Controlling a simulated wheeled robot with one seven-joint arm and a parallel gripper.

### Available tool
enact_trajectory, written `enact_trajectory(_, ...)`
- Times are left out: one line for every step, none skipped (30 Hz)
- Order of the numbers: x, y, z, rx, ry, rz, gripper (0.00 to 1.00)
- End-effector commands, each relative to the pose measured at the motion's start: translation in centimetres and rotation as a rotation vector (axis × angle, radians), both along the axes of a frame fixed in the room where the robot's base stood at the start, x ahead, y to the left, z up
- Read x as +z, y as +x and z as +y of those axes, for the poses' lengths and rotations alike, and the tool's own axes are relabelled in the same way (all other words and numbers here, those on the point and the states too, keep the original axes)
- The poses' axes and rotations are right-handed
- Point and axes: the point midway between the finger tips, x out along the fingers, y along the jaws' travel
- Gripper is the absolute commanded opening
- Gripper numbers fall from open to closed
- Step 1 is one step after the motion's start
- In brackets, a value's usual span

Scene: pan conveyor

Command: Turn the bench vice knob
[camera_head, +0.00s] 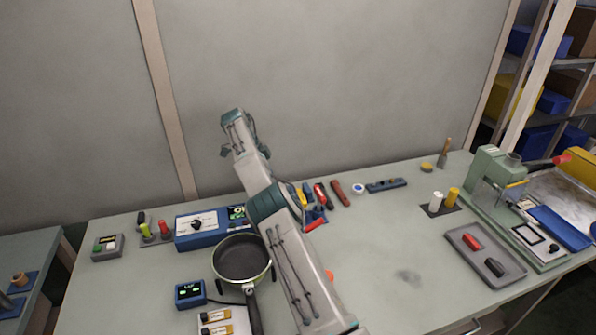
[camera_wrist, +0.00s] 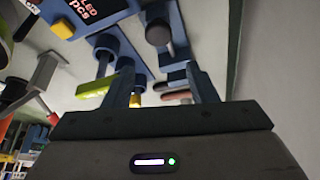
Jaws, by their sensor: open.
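My gripper (camera_wrist: 161,80) shows in the wrist view with its two dark fingers spread apart and nothing held between them. Beyond the fingers is a blue fixture with a round black knob (camera_wrist: 158,33), above the gap in the picture and apart from the fingertips. I cannot tell for sure whether this is the bench vice. A small blue and red device (camera_head: 314,217) sits just right of the arm, partly hidden, and may be the vice.
A blue box with dial and display (camera_head: 203,232) stands left of my arm. A black pan (camera_head: 242,258) is in front of it. Screwdrivers and a red tool (camera_head: 340,192) lie behind. A grey tray (camera_head: 486,255) is at right. The bench between arm and tray is mostly clear.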

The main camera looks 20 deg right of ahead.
Motion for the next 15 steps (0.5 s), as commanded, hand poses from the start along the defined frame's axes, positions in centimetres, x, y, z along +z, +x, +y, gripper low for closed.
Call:
enact_trajectory(-0.5,-0.1,-0.2,-0.001,0.0,-0.001,0.52)
enact_trajectory(-0.4,-0.1,-0.3,-0.001,0.001,-0.002,0.52)
enact_trajectory(-0.3,-0.2,-0.4,-0.001,0.001,-0.002,0.52)
enact_trajectory(-0.3,-0.3,-0.5,-0.001,0.001,-0.001,0.52)
enact_trajectory(-0.2,-0.4,-0.6,-0.001,0.001,-0.001,0.52)
enact_trajectory(-0.1,-0.5,-0.7,-0.001,0.001,-0.001,0.52)
enact_trajectory(-0.1,-0.5,-0.8,-0.002,0.002,-0.001,0.52)
enact_trajectory(0.0,-0.6,-0.9,-0.001,0.002,-0.001,0.52)
enact_trajectory(0.0,-0.7,-1.0,-0.001,0.002,-0.001,0.52)
enact_trajectory(0.1,-0.8,-1.1,-0.001,0.003,-0.001,0.52)
enact_trajectory(0.4,-0.9,-1.3,-0.002,0.003,-0.002,0.52)
enact_trajectory(0.7,-1.1,-1.7,-0.003,0.003,-0.002,0.52)
enact_trajectory(0.9,-1.3,-1.9,-0.003,0.003,-0.002,0.52)
enact_trajectory(1.0,-1.4,-2.2,-0.003,0.002,-0.002,0.52)
enact_trajectory(1.3,-1.7,-2.5,-0.002,0.002,-0.001,0.52)
